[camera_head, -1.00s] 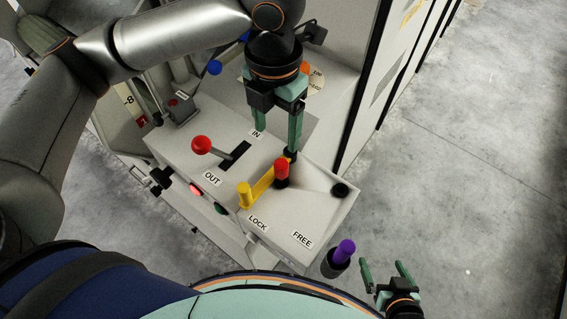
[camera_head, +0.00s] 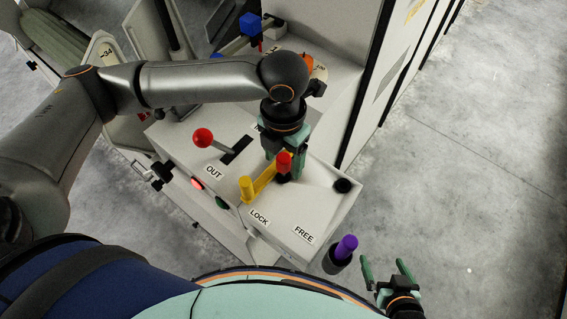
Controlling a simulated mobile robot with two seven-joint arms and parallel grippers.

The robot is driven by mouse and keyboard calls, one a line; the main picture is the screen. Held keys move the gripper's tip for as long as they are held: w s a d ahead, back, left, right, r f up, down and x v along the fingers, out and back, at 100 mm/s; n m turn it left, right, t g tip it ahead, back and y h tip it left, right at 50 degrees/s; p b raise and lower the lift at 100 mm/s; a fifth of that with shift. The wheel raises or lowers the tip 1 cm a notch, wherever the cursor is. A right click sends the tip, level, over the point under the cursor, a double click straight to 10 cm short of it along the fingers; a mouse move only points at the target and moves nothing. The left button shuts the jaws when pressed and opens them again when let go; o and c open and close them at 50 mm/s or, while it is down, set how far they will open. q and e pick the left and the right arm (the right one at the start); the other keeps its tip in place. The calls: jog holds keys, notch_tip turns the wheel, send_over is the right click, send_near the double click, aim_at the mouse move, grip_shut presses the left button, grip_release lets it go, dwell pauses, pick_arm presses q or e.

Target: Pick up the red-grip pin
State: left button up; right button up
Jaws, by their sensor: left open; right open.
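The red-grip pin (camera_head: 284,163) stands upright on the light grey console, at the far end of a yellow bar (camera_head: 263,181). My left gripper (camera_head: 283,168) points down right at the pin, its fingers around or just behind the red grip. The fingers look apart, and I cannot tell whether they touch the grip. The lower part of the pin is partly hidden by the bar. My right gripper (camera_head: 388,268) is open and empty at the lower right, over the floor beside the console.
A red-ball lever (camera_head: 203,138) stands in a slot left of the pin. A dark hole (camera_head: 342,186) sits at the console's right. A purple-grip pin (camera_head: 346,247) stands in a dark holder near the front. A tall cabinet wall borders the right.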

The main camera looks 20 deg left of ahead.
pick_arm(q)
grip_shut()
dwell(0.5)
